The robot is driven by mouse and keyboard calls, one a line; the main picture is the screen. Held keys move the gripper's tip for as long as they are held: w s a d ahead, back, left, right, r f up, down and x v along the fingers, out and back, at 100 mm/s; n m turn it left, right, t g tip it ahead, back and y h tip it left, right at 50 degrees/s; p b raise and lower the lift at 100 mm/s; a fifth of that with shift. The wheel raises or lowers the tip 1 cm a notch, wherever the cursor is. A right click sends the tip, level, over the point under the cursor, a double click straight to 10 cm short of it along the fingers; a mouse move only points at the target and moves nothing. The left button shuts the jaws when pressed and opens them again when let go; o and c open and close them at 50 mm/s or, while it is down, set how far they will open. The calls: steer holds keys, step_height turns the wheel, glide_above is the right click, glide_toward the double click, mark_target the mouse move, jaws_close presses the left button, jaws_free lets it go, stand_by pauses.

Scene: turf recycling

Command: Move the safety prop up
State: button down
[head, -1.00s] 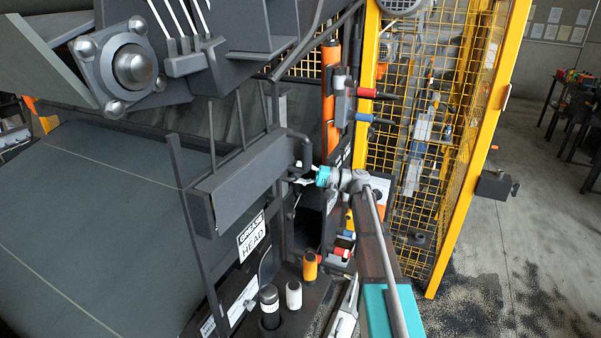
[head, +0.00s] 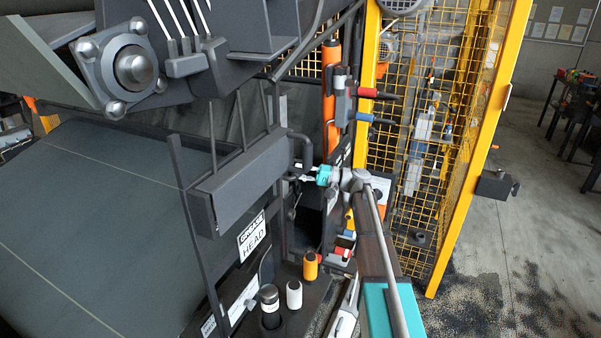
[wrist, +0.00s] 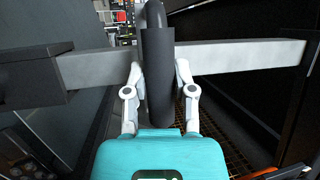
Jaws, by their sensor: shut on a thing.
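My gripper (wrist: 159,74) is shut on a thick dark rounded bar (wrist: 157,105) that runs upright between its two pale fingers in the wrist view. This bar looks like the handle of the safety prop. In the head view a dark bent tube (head: 303,143) comes out of the frame and turns down to my gripper (head: 307,178), right of a long dark grey box beam (head: 238,186). The fingertips are small there and partly hidden. I cannot make out the whole prop. A pale grey flat bar (wrist: 240,55) crosses behind the held bar in the wrist view.
A yellow mesh guard (head: 455,150) stands right of my arm. An orange cylinder (head: 331,95) and red and blue handles (head: 366,93) are above my wrist. Orange, white and black capped posts (head: 293,295) stand below. Open floor (head: 540,240) lies at right.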

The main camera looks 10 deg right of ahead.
steer(key=shift+r+p, duration=4.85)
steer(key=shift+r, duration=0.3)
steer(key=shift+w, duration=0.15)
steer(key=shift+c, duration=2.2)
jaws_free()
steer(key=shift+a, duration=0.1)
steer(key=shift+f, duration=0.1)
